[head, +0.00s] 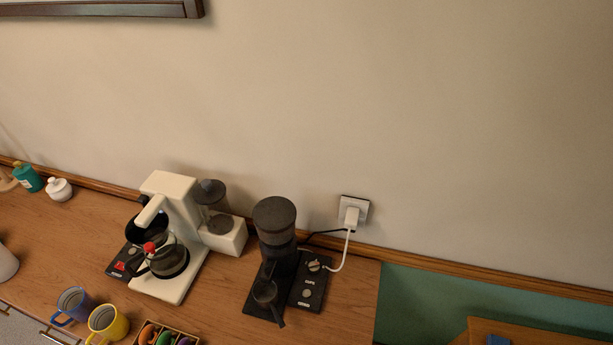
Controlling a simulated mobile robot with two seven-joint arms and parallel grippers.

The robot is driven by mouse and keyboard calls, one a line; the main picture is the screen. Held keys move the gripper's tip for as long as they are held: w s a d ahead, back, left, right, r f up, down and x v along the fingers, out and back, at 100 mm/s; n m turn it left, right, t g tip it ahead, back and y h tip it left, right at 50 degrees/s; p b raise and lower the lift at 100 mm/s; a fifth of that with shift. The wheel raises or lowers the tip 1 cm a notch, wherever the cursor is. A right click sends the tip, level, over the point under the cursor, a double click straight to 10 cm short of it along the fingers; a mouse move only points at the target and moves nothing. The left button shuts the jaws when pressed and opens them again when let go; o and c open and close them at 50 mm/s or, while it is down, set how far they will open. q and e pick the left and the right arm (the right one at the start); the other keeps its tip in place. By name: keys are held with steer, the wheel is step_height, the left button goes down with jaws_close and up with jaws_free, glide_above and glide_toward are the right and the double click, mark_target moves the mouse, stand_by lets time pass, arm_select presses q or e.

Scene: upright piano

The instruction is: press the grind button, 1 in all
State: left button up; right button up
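A dark coffee grinder (274,222) stands on the wooden counter near its right end, with a dark portafilter (266,292) at its front. Beside it on the right is a black control panel (297,302). The panel carries a light dial (314,265) near the back and a round pale button (306,293) nearer the front. Small labels sit by both, too small to read, so I cannot tell for sure which is the grind button. Neither of my grippers is in view.
Blue (77,303) and yellow (108,322) mugs stand at the front left. The counter ends just right of the panel.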

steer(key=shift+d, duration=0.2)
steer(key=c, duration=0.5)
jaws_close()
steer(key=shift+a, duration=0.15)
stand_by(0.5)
